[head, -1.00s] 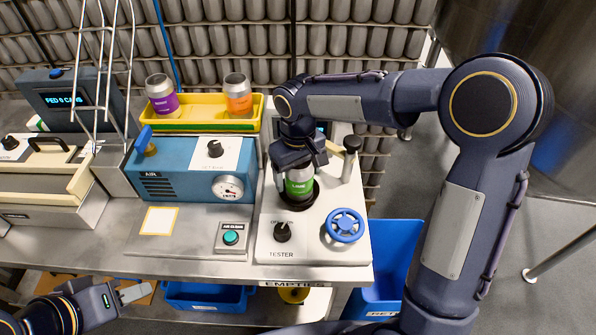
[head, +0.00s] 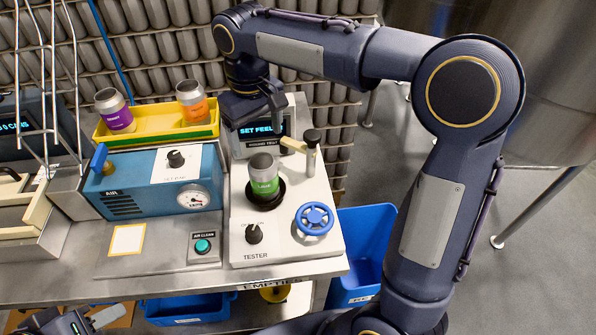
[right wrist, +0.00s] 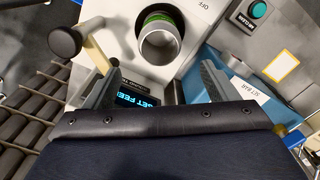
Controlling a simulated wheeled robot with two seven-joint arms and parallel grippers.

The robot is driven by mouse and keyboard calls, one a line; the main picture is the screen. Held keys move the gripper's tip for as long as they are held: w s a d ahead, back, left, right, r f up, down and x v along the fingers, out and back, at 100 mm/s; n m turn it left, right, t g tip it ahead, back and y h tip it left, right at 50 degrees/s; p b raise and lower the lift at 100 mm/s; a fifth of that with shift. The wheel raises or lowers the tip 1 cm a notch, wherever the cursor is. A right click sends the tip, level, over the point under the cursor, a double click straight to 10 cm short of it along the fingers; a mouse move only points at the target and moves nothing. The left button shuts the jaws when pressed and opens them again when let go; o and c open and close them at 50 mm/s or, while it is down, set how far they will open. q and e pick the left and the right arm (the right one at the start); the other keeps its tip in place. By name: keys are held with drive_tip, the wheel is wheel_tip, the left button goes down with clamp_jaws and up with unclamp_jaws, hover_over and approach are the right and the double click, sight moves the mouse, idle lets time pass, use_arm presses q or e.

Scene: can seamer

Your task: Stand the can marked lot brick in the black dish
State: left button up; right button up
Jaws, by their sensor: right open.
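A silver can with a green label (head: 264,180) stands upright in the black dish (head: 273,203) on the tester. Its open top also shows in the right wrist view (right wrist: 160,48). A can with an orange label (head: 192,102) and a can with a purple label (head: 115,111) stand in the yellow tray; I cannot read a lot name on either. My right gripper (head: 262,105) is open and empty behind and above the green can, near the tester's display. Its two fingers flank empty space in the right wrist view (right wrist: 160,84). My left gripper (head: 95,318) is partly cut off at the bottom left.
The yellow tray (head: 160,136) sits behind the blue air unit (head: 135,185). A black-knobbed lever (head: 311,150) and a blue handwheel (head: 314,219) stand right of the dish. Blue bins (head: 365,240) are below. The counter's front left is mostly clear.

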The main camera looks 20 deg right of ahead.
drive_tip(key=s+d+m+t+y, duration=0.2)
drive_tip(key=s+d, duration=0.5)
drive_tip(key=s, duration=0.4)
drive_tip(key=s+f+m+t+y, duration=0.1)
drive_tip(key=s+f+m+t, duration=0.2)
drive_tip(key=s, duration=0.8)
wheel_tip(320, 180, down, 3)
drive_tip(key=shift+s+d+r+t+y, duration=0.1)
drive_tip(key=shift+s+d+t+y, duration=0.2)
drive_tip(key=shift+d+y, duration=0.1)
